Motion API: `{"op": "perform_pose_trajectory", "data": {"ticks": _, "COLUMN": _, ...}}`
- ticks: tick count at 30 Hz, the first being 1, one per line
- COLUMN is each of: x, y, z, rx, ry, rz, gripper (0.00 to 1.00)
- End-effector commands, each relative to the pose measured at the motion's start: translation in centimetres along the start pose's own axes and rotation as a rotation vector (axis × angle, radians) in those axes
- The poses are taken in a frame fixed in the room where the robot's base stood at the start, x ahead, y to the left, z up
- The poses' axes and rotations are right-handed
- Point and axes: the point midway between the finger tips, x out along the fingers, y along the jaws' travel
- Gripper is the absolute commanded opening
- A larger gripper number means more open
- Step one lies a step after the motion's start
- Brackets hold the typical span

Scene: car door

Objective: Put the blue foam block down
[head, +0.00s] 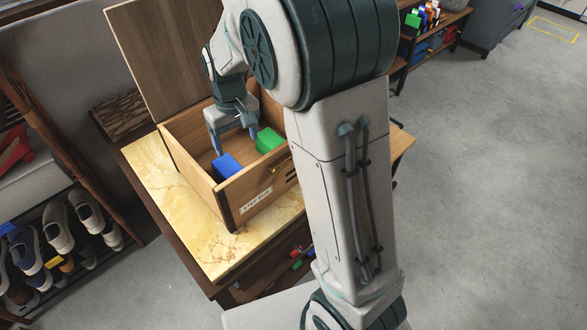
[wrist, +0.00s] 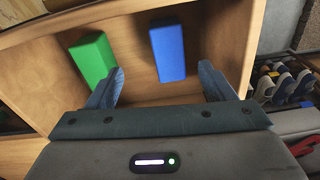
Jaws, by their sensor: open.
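The blue foam block (head: 227,166) lies inside an open wooden box (head: 245,196), near its front left corner. In the wrist view the blue block (wrist: 167,53) lies on the box floor, beyond and between the finger lines. My gripper (head: 234,143) is over the box, open and empty, apart from the blue block. The wrist view shows its two fingers (wrist: 160,88) spread wide with nothing between their tips. A green block (head: 269,139) lies in the box to the right of the blue one; it also shows in the wrist view (wrist: 93,58), close to one finger.
The box's lid (head: 160,55) stands open at the back. The box rests on a marble-topped cabinet (head: 150,160), with bare top at its left and front. A shoe rack (head: 60,235) stands at the left. A shelf (head: 430,45) is at the back right; the floor at right is clear.

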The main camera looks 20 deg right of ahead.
Motion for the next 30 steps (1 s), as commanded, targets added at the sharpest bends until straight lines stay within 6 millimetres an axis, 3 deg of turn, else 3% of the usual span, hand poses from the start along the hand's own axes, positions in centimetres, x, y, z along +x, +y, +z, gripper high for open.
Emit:
{"op": "perform_pose_trajectory", "data": {"ticks": 3, "x": -3.0, "y": 1.0, "z": 3.8, "rx": 0.062, "ry": 0.042, "rz": -0.006, "gripper": 0.76}}
{"op": "perform_pose_trajectory", "data": {"ticks": 9, "x": -6.2, "y": 1.8, "z": 10.1, "rx": 0.157, "ry": 0.101, "rz": 0.002, "gripper": 0.76}}
{"op": "perform_pose_trajectory", "data": {"ticks": 18, "x": -7.8, "y": 2.0, "z": 18.7, "rx": 0.279, "ry": 0.178, "rz": 0.044, "gripper": 0.76}}
{"op": "perform_pose_trajectory", "data": {"ticks": 24, "x": -7.6, "y": 1.9, "z": 21.3, "rx": 0.317, "ry": 0.200, "rz": 0.064, "gripper": 0.76}}
{"op": "perform_pose_trajectory", "data": {"ticks": 30, "x": -7.5, "y": 1.9, "z": 21.6, "rx": 0.323, "ry": 0.201, "rz": 0.066, "gripper": 0.76}}
